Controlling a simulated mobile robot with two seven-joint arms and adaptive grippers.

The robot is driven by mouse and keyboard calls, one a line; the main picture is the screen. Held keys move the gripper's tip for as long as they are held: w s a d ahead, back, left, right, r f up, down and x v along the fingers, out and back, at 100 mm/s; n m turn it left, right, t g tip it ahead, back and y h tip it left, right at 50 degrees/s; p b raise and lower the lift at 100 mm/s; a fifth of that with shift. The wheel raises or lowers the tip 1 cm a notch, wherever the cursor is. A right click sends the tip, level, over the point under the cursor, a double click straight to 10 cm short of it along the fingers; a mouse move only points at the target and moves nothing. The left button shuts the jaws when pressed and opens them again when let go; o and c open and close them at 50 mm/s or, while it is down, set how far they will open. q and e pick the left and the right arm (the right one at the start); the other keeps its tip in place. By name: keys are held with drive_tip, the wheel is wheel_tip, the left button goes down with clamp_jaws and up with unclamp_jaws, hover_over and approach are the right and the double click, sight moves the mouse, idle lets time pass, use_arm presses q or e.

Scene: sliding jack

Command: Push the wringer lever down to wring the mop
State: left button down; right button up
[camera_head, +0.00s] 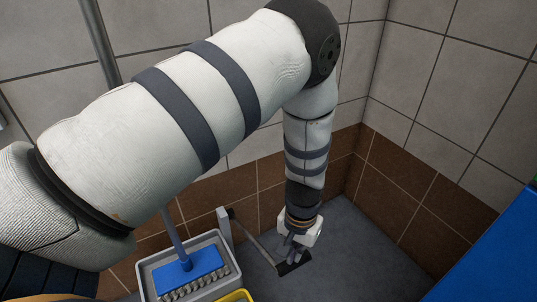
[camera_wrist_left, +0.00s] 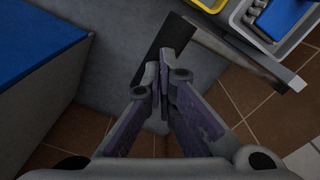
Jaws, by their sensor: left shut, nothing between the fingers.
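The wringer lever is a thin grey bar (camera_head: 254,238) that rises beside the wringer and ends in a black grip (camera_head: 294,264). My left gripper (camera_head: 290,250) is shut and empty, pointing down at the black grip. In the left wrist view its closed fingertips (camera_wrist_left: 164,70) overlap the black grip (camera_wrist_left: 178,35); I cannot tell whether they touch it. The grey wringer (camera_head: 151,270) holds the blue mop head (camera_head: 190,267), with its pale strands below. The mop also shows in the left wrist view (camera_wrist_left: 278,15). My right gripper is not in view.
A yellow bucket edge (camera_head: 237,296) shows below the wringer. A blue block-like object (camera_head: 495,255) stands at the right. Brown and grey tiled walls (camera_head: 410,200) meet in a corner behind the lever. The grey floor (camera_head: 350,265) right of the lever is clear.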

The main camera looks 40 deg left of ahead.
use_arm(q)
drive_tip(key=w+a+r+p, duration=0.1)
drive_tip(key=a+r+p, duration=0.1)
drive_tip(key=a+r, duration=0.4)
drive_tip(key=w+a+r+p, duration=0.2)
drive_tip(key=a+r, duration=0.4)
drive_tip(key=r, duration=0.3)
drive_tip(key=shift+w+r, duration=0.25)
drive_tip(key=shift+r, duration=0.05)
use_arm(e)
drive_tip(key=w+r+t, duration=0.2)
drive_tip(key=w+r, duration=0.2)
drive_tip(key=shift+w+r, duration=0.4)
use_arm(q)
wheel_tip(320, 180, up, 7)
drive_tip(key=shift+p, duration=0.35)
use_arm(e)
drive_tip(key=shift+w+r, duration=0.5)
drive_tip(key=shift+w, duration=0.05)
use_arm(q)
drive_tip(key=shift+a, duration=0.1)
